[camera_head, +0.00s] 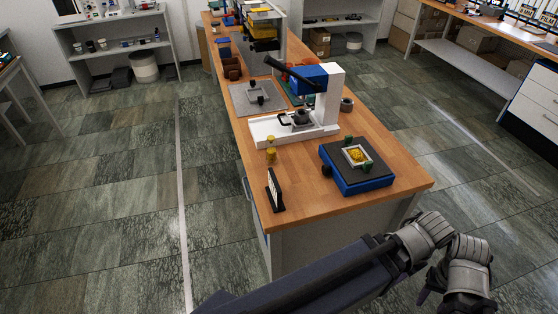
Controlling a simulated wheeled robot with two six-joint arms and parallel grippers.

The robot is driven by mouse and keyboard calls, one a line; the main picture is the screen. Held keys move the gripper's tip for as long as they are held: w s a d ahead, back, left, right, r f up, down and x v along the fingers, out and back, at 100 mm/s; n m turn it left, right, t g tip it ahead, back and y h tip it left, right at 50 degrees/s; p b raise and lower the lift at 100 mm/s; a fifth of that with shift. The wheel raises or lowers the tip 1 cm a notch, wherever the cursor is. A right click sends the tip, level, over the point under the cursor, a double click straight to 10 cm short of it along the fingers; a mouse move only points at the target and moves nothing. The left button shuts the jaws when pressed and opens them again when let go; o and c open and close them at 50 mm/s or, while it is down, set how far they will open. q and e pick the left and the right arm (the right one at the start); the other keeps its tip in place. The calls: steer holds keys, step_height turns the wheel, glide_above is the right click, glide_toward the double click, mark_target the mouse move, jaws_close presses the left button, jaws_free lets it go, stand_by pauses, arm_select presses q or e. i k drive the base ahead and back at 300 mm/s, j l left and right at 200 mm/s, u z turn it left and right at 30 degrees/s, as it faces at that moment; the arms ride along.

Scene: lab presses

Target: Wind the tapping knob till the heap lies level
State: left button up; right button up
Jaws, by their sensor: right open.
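A blue box with a dark top (336,157) sits at the near right end of the wooden bench. On it is a small pale square tray (347,152) holding a yellow heap (357,155). The heap looks raised in the middle, but its surface is too small to judge well. A round black knob (327,171), likely the tapping knob, is on the box's left side. My right gripper (455,303) is at the bottom right, off the bench's near end and well apart from the box and knob. It is open and empty. My left gripper is out of view.
A white and blue press (326,95) stands behind the box. A grey plate (240,97) lies farther back. The wooden bench top (310,200) is clear in front of the box.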

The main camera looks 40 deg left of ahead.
mark_target(326, 170)
steer(key=i+l+u, duration=0.2)
steer(key=u, duration=0.25)
steer(key=i+l+u, duration=0.2)
steer(key=u, duration=0.2)
steer(key=i+l+u, duration=0.1)
steer(key=l+u, duration=0.35)
steer(key=i+l+u, duration=0.1)
steer(key=l+u, duration=0.65)
steer(key=l, duration=0.2)
steer(key=i, duration=0.05)
